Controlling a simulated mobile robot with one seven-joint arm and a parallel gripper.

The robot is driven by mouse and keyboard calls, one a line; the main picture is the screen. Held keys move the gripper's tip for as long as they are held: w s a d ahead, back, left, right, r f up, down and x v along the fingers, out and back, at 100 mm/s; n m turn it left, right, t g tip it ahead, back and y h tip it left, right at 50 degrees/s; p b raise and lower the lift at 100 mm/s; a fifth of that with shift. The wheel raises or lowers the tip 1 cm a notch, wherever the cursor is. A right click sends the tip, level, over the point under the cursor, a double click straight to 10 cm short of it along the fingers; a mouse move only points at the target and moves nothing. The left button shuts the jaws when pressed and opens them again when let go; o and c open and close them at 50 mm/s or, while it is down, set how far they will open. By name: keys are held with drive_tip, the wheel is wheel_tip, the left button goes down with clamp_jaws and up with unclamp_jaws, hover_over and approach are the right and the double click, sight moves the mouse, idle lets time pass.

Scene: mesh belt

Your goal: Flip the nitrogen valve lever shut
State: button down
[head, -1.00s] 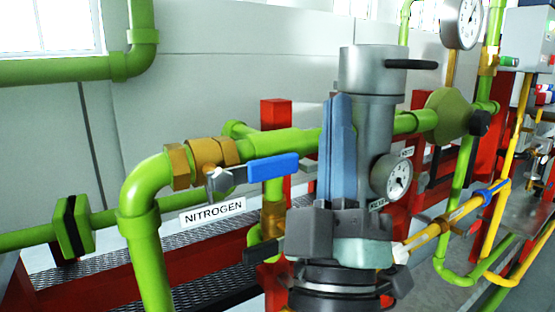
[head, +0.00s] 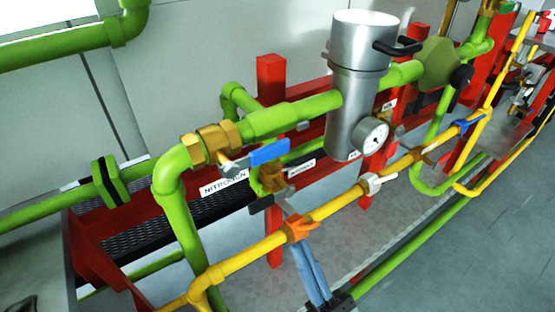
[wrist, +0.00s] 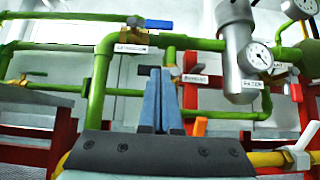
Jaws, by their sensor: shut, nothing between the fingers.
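The nitrogen valve's blue lever (head: 268,152) lies roughly along the green pipe, just right of its brass fitting (head: 212,143). The white NITROGEN label (head: 223,184) hangs below it. In the wrist view the blue lever (wrist: 158,24) is at the top, above and beyond my fingertips. My gripper (head: 291,212) is shut and empty, its blue fingers pointing up from the bottom of the head view, below the lever and apart from it. In the wrist view my gripper (wrist: 155,72) shows the two fingers together.
A yellow pipe (head: 255,250) with an orange handle (head: 299,229) runs close by my fingers. A grey cylinder (head: 355,100) with a gauge (head: 371,134) stands to the right. Red posts (head: 271,75) and a second green pipe are behind. Open floor lies at the lower right.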

sight(276, 196)
drive_tip(key=shift+s+f, duration=0.15)
drive_tip(key=shift+a, duration=0.1)
drive_tip(key=p+x, duration=0.2)
drive_tip(key=x, duration=0.8)
drive_tip(key=shift+r+p, duration=0.3)
drive_tip(key=shift+r, duration=0.2)
wheel_tip(276, 196, up, 3)
drive_tip(key=shift+r+p, duration=0.1)
drive_tip(key=shift+p, duration=0.5)
drive_tip(key=shift+n+g+y+b, duration=0.3)
drive_tip(key=shift+n+y+b, duration=0.2)
